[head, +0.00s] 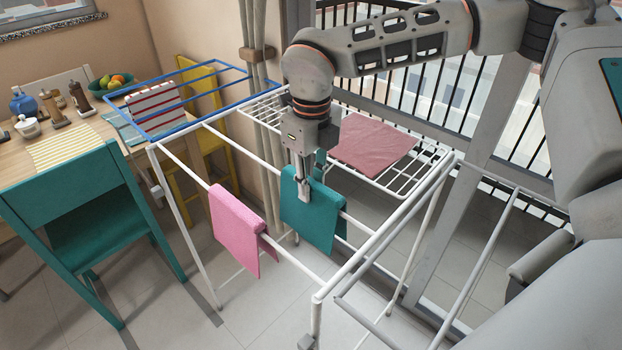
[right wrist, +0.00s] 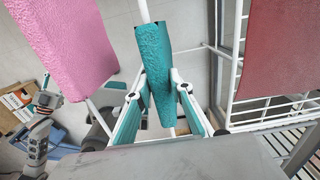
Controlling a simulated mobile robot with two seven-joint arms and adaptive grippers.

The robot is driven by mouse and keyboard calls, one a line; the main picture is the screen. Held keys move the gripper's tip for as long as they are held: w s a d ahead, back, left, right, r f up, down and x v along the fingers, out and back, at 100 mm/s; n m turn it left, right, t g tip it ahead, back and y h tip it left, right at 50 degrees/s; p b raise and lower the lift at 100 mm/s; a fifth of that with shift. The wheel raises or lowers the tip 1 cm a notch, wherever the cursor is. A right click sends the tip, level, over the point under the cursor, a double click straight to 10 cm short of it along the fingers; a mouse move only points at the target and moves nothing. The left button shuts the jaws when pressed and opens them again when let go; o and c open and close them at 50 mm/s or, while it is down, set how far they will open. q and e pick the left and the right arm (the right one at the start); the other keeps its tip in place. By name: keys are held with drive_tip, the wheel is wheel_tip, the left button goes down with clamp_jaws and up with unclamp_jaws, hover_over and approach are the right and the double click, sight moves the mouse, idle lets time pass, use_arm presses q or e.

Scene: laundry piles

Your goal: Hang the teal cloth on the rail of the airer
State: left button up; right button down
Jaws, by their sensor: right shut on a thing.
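The teal cloth (head: 308,222) is folded over a white rail (head: 356,224) of the airer, with the larger flap hanging toward the viewer and a strip of the other flap showing behind it. My right gripper (head: 304,196) comes down from above and is shut on the cloth at its top edge, at the rail. In the right wrist view the teal cloth (right wrist: 157,60) runs along the rail, with the gripper's fingers (right wrist: 160,88) on either side of it.
A pink cloth (head: 236,228) hangs on the neighbouring rail to the left. A dusty-red cloth (head: 372,148) lies on the airer's white side rack behind. A striped cloth (head: 153,101) hangs at the blue frame (head: 160,128). A teal chair (head: 95,215) stands left.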

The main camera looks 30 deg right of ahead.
drive_tip(key=shift+f, duration=0.25)
drive_tip(key=c, duration=1.7)
unclamp_jaws()
drive_tip(key=shift+r, duration=0.1)
wheel_tip(320, 180, up, 12)
